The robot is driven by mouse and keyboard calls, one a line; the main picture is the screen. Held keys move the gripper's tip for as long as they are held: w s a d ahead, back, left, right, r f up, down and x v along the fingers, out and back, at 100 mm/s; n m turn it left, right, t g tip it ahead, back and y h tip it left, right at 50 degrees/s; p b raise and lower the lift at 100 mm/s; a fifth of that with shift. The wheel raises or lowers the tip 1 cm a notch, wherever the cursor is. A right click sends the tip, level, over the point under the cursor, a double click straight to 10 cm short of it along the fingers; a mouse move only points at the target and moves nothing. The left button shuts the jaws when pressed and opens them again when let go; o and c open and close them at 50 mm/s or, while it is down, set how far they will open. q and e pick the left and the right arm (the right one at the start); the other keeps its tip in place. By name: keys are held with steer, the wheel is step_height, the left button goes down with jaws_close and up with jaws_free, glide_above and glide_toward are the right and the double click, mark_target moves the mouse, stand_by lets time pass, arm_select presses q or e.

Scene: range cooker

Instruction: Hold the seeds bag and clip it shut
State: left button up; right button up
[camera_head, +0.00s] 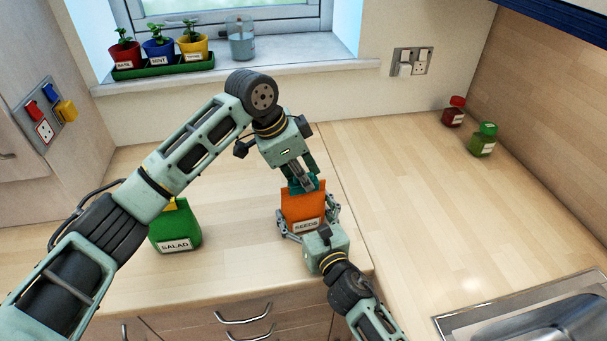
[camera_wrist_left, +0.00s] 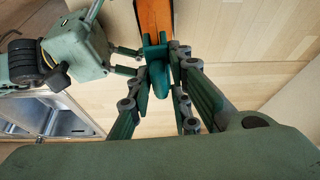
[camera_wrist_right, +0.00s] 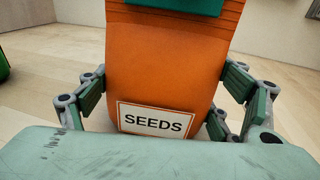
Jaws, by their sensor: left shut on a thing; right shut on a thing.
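The orange seeds bag (camera_head: 304,205) stands upright on the wooden worktop, its SEEDS label facing my right arm. My right gripper (camera_head: 311,221) is shut on the bag's two sides, as the right wrist view shows around the bag (camera_wrist_right: 165,65). My left gripper (camera_head: 304,184) is above the bag and shut on a teal clip (camera_wrist_left: 158,78). The clip lies across the bag's top edge in the right wrist view (camera_wrist_right: 180,6). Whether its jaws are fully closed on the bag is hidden.
A green salad bag (camera_head: 176,228) with a yellow top stands to the left. Potted herbs (camera_head: 159,50) and a glass (camera_head: 241,38) are on the windowsill. The worktop right of the bag is clear.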

mark_target(313, 173)
arm_select(q)
steer(key=shift+f, duration=0.1)
steer(key=o, duration=1)
steer(key=shift+o, duration=0.4)
steer(key=o, duration=0.4)
steer(key=shift+r, duration=3)
jaws_close()
